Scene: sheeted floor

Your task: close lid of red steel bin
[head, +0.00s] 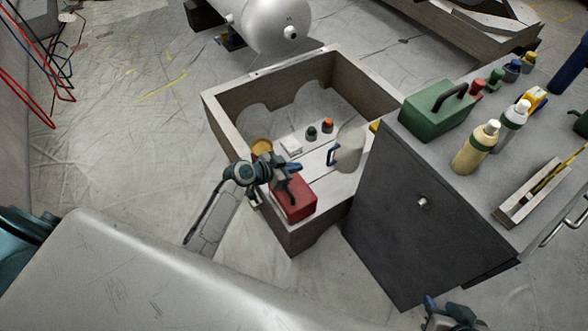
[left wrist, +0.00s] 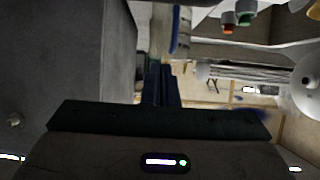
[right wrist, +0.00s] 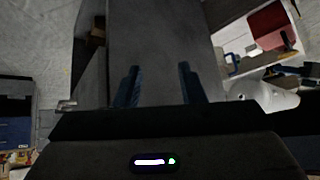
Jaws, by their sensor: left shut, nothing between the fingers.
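A small red box, apparently the red steel bin (head: 296,206), sits in the front corner of the open wooden crate (head: 222,112). I cannot make out whether its lid is up or down. It also shows in the right wrist view (right wrist: 268,30). My left gripper (head: 292,177) is over the bin's back edge, hiding part of its top; whether it touches is unclear. In the left wrist view (left wrist: 163,85) its fingers are together and empty; the bin is not seen there. My right gripper (right wrist: 158,85) is open and empty, low in front of the dark cabinet (head: 385,215).
In the crate, a white jug (head: 351,148) with a blue handle stands behind the bin, near green and orange-capped items (head: 327,125). The cabinet top holds a green toolbox (head: 432,112), bottles (head: 475,148) and a wooden tray (head: 527,195). Floor left of the crate is clear.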

